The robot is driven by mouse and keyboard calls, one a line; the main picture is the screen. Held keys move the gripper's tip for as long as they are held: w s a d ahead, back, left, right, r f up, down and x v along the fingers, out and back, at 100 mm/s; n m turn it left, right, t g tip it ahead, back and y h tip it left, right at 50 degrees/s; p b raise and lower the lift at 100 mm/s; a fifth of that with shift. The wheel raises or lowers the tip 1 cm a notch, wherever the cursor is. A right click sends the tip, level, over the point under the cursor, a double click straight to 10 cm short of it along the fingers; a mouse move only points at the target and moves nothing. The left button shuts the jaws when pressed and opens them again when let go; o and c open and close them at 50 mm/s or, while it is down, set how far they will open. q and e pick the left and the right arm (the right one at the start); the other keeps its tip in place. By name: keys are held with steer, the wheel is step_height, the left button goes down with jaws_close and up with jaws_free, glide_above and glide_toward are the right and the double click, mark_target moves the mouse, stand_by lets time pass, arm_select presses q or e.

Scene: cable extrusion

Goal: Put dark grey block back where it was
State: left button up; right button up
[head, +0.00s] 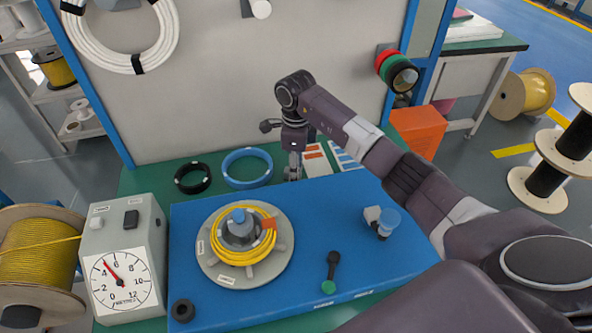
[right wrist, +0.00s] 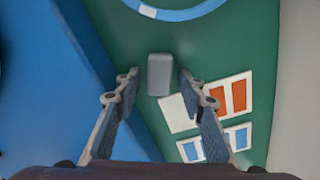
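A grey block (right wrist: 159,75) with rounded edges sits on the green tabletop in the right wrist view. My right gripper (right wrist: 159,78) is open, its two fingertips on either side of the block with a small gap showing at each side. I cannot tell how high the fingertips are above the table. In the head view my right gripper (head: 293,174) points down at the back of the table, right of the blue ring; the block cannot be made out there. My left gripper is not in view.
A blue ring (head: 248,149) and black ring (head: 192,162) lie left of the gripper. Cards with orange (right wrist: 232,97) and blue (right wrist: 220,141) stripes lie right. The raised blue board (head: 340,268) in front carries a yellow cable coil (head: 264,250). A panel (head: 235,90) stands behind.

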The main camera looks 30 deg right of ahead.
step_height(320, 180, up, 12)
steer(key=p, duration=0.8)
steer(key=shift+r, duration=0.1)
